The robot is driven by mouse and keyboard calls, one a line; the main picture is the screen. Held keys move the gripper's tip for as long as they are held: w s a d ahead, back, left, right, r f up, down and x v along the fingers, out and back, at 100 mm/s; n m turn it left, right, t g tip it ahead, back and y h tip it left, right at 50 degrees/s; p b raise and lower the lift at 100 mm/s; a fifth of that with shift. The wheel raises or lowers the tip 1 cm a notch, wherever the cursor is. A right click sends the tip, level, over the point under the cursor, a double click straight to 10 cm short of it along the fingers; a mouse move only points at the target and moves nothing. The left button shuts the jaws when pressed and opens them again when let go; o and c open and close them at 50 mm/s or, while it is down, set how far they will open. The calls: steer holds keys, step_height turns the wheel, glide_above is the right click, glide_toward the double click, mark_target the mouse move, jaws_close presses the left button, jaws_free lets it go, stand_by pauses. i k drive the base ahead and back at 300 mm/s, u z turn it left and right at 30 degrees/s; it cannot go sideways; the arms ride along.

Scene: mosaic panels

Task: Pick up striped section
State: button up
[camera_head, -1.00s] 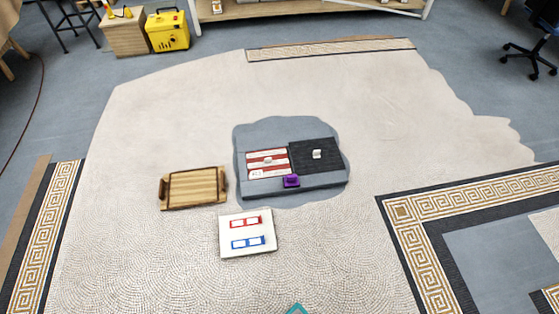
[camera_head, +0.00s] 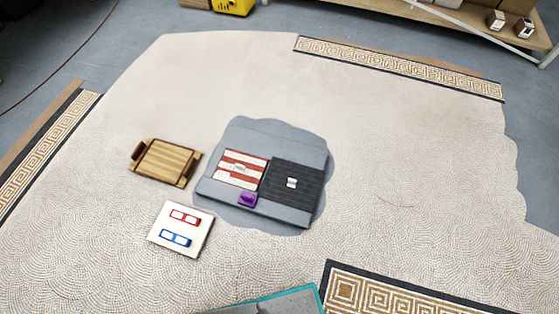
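The striped section (camera_head: 232,176), a panel with red and white bands and a small pale knob on top, lies in the left half of the grey recessed base (camera_head: 286,215). A black section (camera_head: 301,187) with a similar knob lies against its right side. A small purple block (camera_head: 247,199) sits at the near edge, by the lower right of the striped section. My gripper is not in view.
A wooden tray (camera_head: 167,162) with raised handles lies to the left. A white board (camera_head: 196,217) with a red and a blue frame lies in front of it. A teal-edged grey surface (camera_head: 287,296) shows at the bottom edge.

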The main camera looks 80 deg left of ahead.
mark_target(239, 169)
steer(key=i, duration=0.75)
steer(key=u, duration=3.75)
steer(key=i, duration=0.5)
steer(key=z, duration=0.1)
